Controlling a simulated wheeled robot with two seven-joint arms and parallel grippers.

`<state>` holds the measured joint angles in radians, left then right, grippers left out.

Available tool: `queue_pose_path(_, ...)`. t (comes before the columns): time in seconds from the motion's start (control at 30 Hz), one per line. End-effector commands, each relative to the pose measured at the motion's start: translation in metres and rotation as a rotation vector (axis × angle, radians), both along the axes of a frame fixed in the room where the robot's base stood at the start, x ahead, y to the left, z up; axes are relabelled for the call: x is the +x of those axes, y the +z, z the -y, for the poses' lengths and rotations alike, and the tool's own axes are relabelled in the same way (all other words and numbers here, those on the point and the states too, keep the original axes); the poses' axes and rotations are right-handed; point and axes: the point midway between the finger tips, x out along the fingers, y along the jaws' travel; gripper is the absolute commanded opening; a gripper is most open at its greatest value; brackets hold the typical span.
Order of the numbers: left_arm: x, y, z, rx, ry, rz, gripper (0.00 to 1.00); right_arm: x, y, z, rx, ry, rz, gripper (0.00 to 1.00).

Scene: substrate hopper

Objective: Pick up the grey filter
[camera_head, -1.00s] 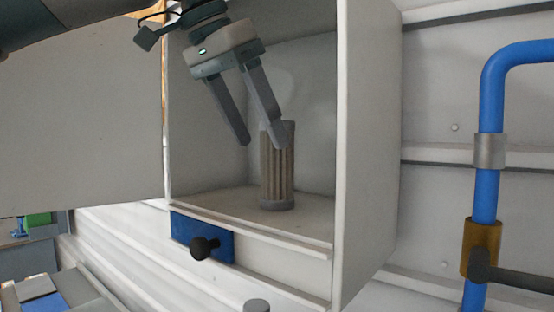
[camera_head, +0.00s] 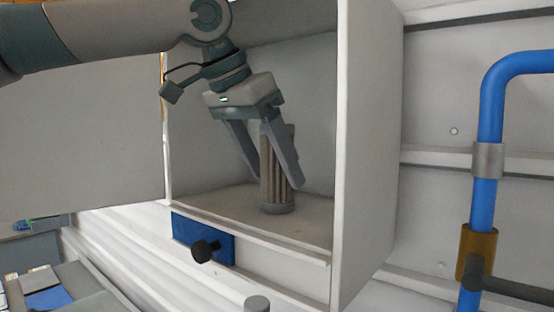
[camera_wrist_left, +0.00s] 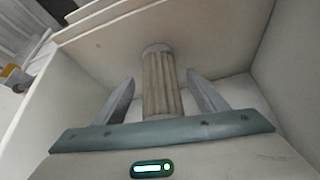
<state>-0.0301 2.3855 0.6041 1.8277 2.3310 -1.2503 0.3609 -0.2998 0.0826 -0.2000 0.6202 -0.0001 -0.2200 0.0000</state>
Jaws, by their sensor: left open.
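The grey filter (camera_head: 270,178) is a ribbed cylinder standing upright on the floor of an open white cabinet (camera_head: 368,150). My left gripper (camera_head: 277,180) is open, tilted downward, with one finger on each side of the filter's upper part in the head view. The right finger covers part of the filter there. In the left wrist view the filter (camera_wrist_left: 160,85) stands between the two open fingers, with gaps visible on both sides. The right gripper is not in view.
The cabinet walls stand close around the gripper. A blue plate with a black knob (camera_head: 203,250) sits below the cabinet's front edge. Blue pipes (camera_head: 488,170) run down the wall at the right. The open cabinet door (camera_head: 80,150) spreads at the left.

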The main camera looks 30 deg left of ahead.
Motion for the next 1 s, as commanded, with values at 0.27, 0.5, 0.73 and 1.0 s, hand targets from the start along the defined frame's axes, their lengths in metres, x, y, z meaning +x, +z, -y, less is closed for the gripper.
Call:
queue_pose_path(0.27, 0.011, -0.019, 0.003, -0.001, 0.0, 0.001, 0.66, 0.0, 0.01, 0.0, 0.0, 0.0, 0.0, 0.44)
queue_pose_path(0.5, 0.011, -0.02, 0.003, -0.001, 0.0, 0.001, 0.66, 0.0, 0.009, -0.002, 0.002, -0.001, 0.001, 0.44)
queue_pose_path(0.73, 0.011, -0.02, 0.003, -0.001, 0.0, 0.001, 0.61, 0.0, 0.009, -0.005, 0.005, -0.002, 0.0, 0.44)
queue_pose_path(1.0, 0.011, -0.019, 0.003, -0.001, 0.0, 0.002, 0.16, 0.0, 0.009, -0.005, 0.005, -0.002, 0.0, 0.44)
